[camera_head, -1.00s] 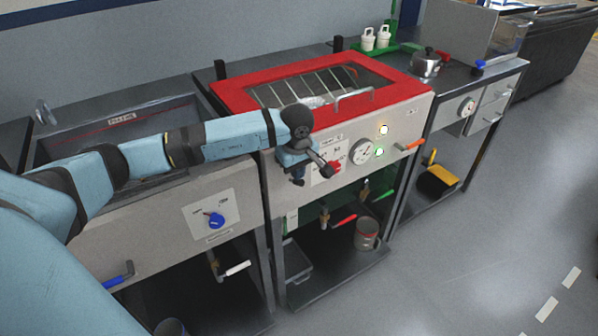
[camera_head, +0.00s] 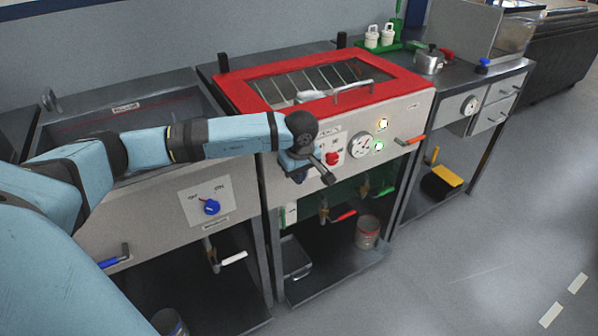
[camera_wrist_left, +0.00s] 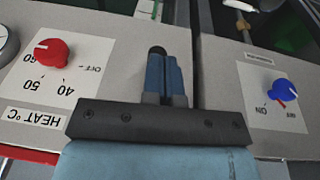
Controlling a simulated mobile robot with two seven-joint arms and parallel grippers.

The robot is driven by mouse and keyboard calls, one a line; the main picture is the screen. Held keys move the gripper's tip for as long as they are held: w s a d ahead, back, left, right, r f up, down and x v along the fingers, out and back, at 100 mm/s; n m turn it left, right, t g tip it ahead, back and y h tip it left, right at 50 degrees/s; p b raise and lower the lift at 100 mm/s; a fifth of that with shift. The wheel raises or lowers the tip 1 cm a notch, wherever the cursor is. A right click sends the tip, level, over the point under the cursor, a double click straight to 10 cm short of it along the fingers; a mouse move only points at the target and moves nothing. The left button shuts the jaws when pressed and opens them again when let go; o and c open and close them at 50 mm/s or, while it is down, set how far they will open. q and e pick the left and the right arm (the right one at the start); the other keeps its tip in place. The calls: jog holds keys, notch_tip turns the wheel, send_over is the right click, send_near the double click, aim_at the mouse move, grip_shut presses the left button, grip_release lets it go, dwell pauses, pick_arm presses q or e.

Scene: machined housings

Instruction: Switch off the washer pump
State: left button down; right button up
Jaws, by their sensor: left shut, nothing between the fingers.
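A blue knob (camera_head: 211,207) sits on a white plate marked OFF and ON, on the left sink unit's front panel. It also shows in the left wrist view (camera_wrist_left: 284,91). A red mark at the knob appears to lie on the OFF side; the small label under it is unreadable. My left gripper (camera_head: 331,186) is shut and empty, in front of the red-lidded unit (camera_head: 228,93), right of the blue knob and apart from it. In the left wrist view its closed fingers (camera_wrist_left: 158,50) lie between the red HEAT °C knob (camera_wrist_left: 52,53) and the blue knob. My right gripper is out of view.
The red-lidded unit's panel has a dial (camera_head: 362,146), two lit lamps and an orange-handled lever (camera_head: 410,140). Valves with red (camera_head: 343,215) and white (camera_head: 233,258) handles hang below. A tin (camera_head: 367,232) stands on the lower shelf. Open floor lies at right.

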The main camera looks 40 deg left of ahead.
pick_arm(q)
jog(key=shift+s+d+f, duration=0.1)
jog(key=shift+d+f, duration=0.05)
jog(key=shift+f, duration=0.4)
jog(key=f+b, duration=0.2)
jog(key=f, duration=0.1)
jog(key=shift+s+d, duration=0.15)
jog(key=shift+d, duration=0.25)
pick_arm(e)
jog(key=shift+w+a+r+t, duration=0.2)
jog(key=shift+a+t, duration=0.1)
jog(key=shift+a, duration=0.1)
pick_arm(q)
jog(key=shift+a+r, duration=0.1)
jog(key=shift+w+a+r, duration=0.25)
jog(key=shift+a+r, duration=0.05)
jog(key=shift+a, duration=0.25)
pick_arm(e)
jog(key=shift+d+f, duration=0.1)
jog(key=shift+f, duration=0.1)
pick_arm(q)
jog(key=shift+r, duration=0.3)
notch_tip(320, 180, up, 13)
jog(key=s+d+p, duration=0.1)
jog(key=d, duration=0.1)
jog(key=shift+s, duration=0.4)
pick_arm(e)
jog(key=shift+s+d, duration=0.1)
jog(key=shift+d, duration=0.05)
